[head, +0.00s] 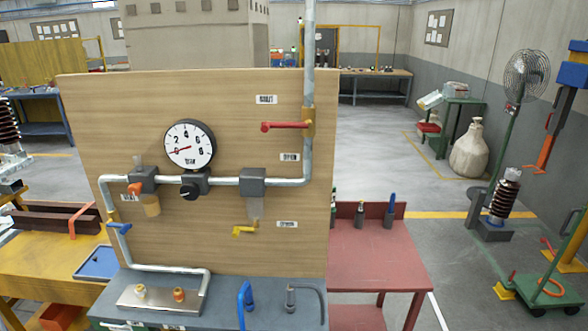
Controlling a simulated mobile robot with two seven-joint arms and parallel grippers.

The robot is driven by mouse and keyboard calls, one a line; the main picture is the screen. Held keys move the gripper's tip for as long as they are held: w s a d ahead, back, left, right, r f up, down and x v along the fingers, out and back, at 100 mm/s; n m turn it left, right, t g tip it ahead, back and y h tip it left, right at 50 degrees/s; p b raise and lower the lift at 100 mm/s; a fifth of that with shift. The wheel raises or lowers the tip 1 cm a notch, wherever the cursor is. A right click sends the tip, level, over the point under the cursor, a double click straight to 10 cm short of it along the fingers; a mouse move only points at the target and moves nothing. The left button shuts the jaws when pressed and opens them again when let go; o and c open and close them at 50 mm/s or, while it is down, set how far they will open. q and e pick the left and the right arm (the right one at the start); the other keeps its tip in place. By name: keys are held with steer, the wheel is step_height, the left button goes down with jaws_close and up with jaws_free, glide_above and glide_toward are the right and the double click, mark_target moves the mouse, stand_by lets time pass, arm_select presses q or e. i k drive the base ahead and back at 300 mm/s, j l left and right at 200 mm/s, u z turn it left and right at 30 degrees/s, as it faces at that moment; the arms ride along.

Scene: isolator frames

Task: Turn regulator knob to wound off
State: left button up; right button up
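A wooden panel (110,110) stands upright on a grey bench and carries a metal pipe run. The black regulator knob (190,191) sits at the front of a dark regulator body on the horizontal pipe (225,181). A round dial gauge (190,145) is mounted just above it. The gauge's red needle points left, below the 2 mark. How far the knob is turned cannot be read at this size. Neither of my grippers is in view, and nothing touches the knob.
A red lever (285,125) sits on the vertical pipe, with a blue lever (119,228) and a yellow lever (244,231) lower down. Blue (244,302) and grey hooked parts stand on the grey bench (210,290).

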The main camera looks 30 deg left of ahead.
mark_target(190, 191)
steer(key=j+u, duration=0.1)
steer(key=u, duration=0.65)
steer(key=j+u, duration=0.1)
steer(key=u, duration=0.3)
steer(key=i+u, duration=0.1)
steer(key=u, duration=0.3)
